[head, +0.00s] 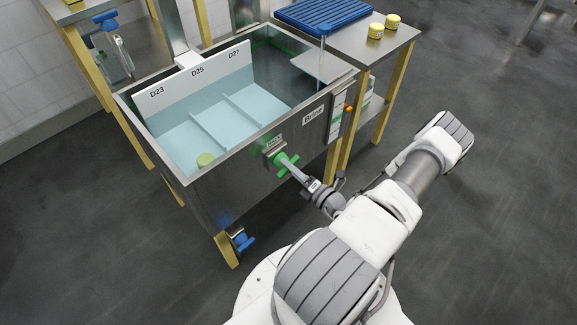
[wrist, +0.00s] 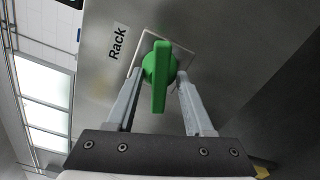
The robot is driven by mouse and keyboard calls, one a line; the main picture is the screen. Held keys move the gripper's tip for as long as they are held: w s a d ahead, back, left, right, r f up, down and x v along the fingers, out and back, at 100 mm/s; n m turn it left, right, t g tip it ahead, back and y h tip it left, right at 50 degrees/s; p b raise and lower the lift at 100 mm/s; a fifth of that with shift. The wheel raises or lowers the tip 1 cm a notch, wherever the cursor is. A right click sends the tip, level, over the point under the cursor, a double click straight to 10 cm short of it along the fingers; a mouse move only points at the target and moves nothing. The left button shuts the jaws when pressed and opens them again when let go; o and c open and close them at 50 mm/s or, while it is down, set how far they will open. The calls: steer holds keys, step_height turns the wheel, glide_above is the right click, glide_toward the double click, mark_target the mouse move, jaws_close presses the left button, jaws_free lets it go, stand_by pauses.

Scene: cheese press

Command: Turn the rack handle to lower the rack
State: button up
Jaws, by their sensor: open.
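The rack handle is a green knob with a raised bar on the front wall of the steel brine tank. It shows in the head view (head: 287,162) and close up in the wrist view (wrist: 159,75), beside a label reading "Rack". My gripper (head: 291,170) reaches the knob from the front. In the wrist view its two fingers (wrist: 158,88) are spread, one on each side of the green bar, with gaps visible. The rack (head: 210,70) is a white divider board marked D23, D25 and D27, standing in the tank's pale blue liquid.
The tank (head: 205,195) is labelled "Brine" and has a small orange light (head: 348,108). A side table at the right holds a blue grate (head: 322,14) and two yellow pieces (head: 376,31). The floor at right is clear.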

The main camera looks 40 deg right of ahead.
steer(key=s+d+p, duration=0.1)
steer(key=s, duration=1.5)
steer(key=shift+s+d+p, duration=0.15)
steer(key=shift+s+p, duration=0.15)
